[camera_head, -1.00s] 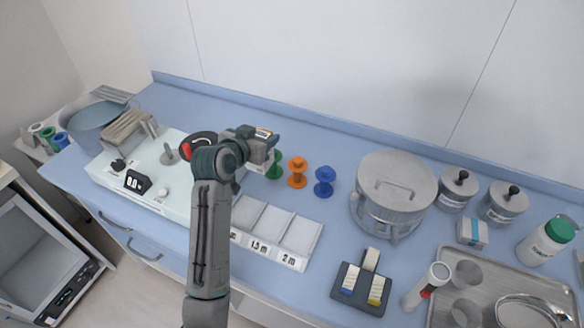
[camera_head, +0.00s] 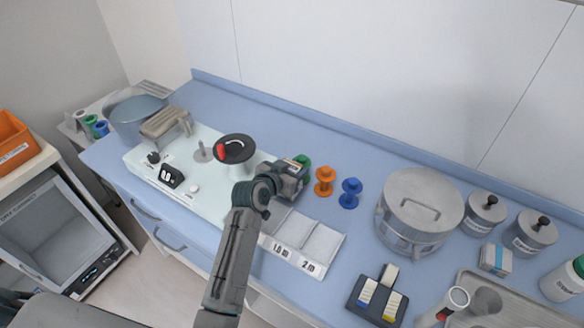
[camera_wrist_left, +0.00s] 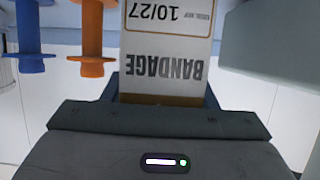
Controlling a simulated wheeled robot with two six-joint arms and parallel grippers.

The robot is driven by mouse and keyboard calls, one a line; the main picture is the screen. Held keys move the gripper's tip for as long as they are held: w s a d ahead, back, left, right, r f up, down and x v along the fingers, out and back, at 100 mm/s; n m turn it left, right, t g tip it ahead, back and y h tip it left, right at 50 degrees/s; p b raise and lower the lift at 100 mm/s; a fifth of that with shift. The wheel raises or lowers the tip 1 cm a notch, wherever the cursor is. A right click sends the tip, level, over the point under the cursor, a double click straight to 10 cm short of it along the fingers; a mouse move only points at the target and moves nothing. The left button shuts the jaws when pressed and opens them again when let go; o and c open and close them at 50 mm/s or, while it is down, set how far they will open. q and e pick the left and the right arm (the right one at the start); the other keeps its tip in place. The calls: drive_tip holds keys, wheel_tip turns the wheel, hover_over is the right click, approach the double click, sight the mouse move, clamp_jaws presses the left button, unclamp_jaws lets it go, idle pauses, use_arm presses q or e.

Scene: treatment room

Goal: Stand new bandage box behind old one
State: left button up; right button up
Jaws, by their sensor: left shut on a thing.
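My left gripper (camera_head: 294,172) is shut on a bandage box (camera_wrist_left: 168,62), which fills the middle of the left wrist view. The box is white with an orange edge; its print, "BANDAGE" and "10/27", appears upside down there. In the head view only a small part of the box shows at the gripper, beside the green spool (camera_head: 303,161) and above the back of the labelled compartment tray (camera_head: 293,257). I cannot tell whether it touches anything below. I cannot make out a second bandage box; the gripper and arm hide part of the tray. My right gripper is not in view.
An orange spool (camera_head: 324,181) and a blue spool (camera_head: 349,193) stand right of the gripper. A pale machine with a black-and-red knob (camera_head: 234,149) is on the left. A steel drum (camera_head: 420,213), lidded jars and a blue-white carton (camera_head: 495,260) stand farther right.

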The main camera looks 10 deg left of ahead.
use_arm(q)
drive_tip(key=o, duration=1)
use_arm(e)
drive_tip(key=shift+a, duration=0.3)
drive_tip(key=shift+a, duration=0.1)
